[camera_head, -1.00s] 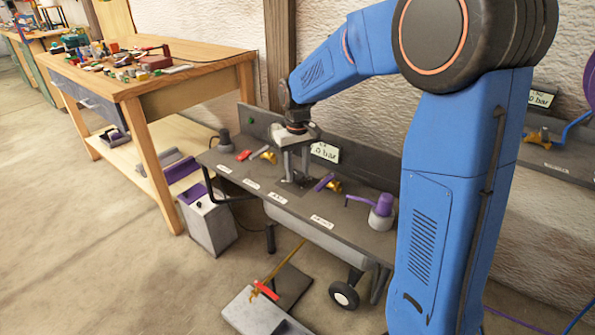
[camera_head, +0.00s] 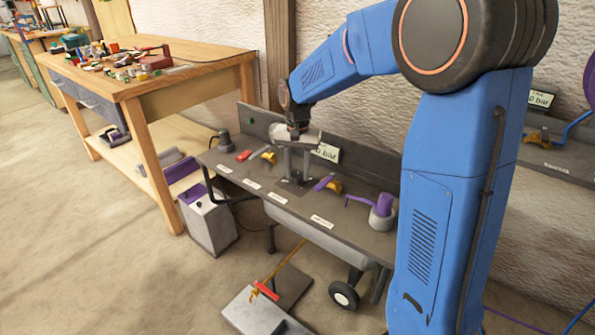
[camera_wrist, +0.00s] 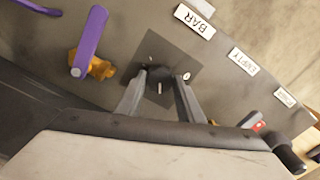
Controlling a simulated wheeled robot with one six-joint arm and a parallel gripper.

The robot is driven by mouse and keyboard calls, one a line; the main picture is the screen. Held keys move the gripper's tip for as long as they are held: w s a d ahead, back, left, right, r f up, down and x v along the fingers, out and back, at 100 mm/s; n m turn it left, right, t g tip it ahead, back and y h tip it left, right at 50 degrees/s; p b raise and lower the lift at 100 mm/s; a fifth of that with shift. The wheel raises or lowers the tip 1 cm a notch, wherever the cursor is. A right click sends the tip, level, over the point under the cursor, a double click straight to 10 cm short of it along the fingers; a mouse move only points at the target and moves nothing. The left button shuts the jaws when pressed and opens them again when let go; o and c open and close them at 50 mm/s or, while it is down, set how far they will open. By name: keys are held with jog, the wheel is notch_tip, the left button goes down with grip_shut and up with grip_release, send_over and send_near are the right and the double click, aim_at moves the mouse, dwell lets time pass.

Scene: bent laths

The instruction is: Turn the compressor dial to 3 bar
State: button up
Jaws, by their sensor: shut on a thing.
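The compressor dial (camera_wrist: 160,76) is a dark knob on a dark square plate (camera_wrist: 151,45), with a short pale line beside it. My gripper (camera_wrist: 162,79) points down with one finger on each side of the dial, shut on it. In the head view my gripper (camera_head: 296,180) stands over the middle of the grey bench panel (camera_head: 240,182), and its fingers hide the dial. A label reading "BAR" (camera_wrist: 195,21) lies near the plate.
A purple lever on a yellow valve (camera_wrist: 89,42) is close to the plate. A purple-capped grey device (camera_head: 381,212) stands at the panel's right end. A red part (camera_head: 243,156) is at its left. A wooden workbench (camera_head: 165,80) stands at the left.

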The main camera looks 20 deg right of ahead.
aim_at(298, 175)
dwell(0.5)
jog(key=o, duration=1.1)
jog(key=shift+c, duration=0.2)
notch_tip(298, 175, up, 18)
jog(key=shift+f, duration=0.25)
jog(key=shift+s, duration=0.1)
jog(key=s+d+f+n+t, duration=0.1)
jog(key=s+d, duration=0.1)
jog(key=s, duration=0.7)
jog(key=s+d+n+t, duration=0.1)
jog(key=s+d+n, duration=0.15)
jog(key=s, duration=0.65)
jog(key=s+d+f+n+t, duration=0.1)
jog(key=s+f, duration=0.3)
jog(key=s, duration=0.3)
jog(key=s+d+f+n+t, duration=0.1)
jog(key=s+f, duration=0.4)
jog(key=s, duration=0.3)
jog(key=shift+s+t, duration=0.25)
jog(key=shift+t, duration=0.15)
